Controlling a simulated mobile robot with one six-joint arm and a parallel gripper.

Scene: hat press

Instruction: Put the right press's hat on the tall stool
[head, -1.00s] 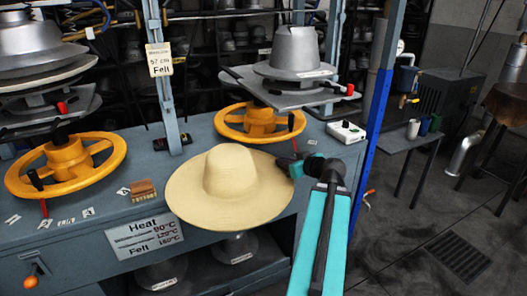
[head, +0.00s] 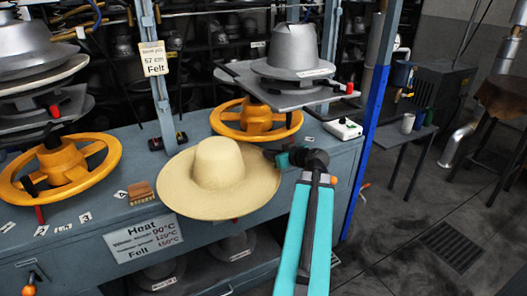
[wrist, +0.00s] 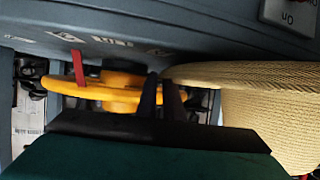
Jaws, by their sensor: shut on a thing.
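The straw hat (head: 222,163), pale cream with a wide round brim, hangs in the air in front of the bench, crown up and slightly tilted. My gripper (head: 273,156) is shut on the right edge of its brim. In the wrist view the hat (wrist: 285,125) is at the right, with its brim reaching the dark fingers (wrist: 163,95). The right press (head: 293,55) stands behind, with a grey metal hat form on top and an orange handwheel (head: 255,120) below. A brown-topped stool (head: 504,96), perhaps the tall stool, is partly cut off at the right edge.
The left press's orange wheel (head: 62,168) stands on the blue-grey bench (head: 200,250). A blue post (head: 366,150) rises at the bench's right end. A small grey side table (head: 393,137) carries cups. The dark floor (head: 400,240) is open at right, with a grate (head: 457,252).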

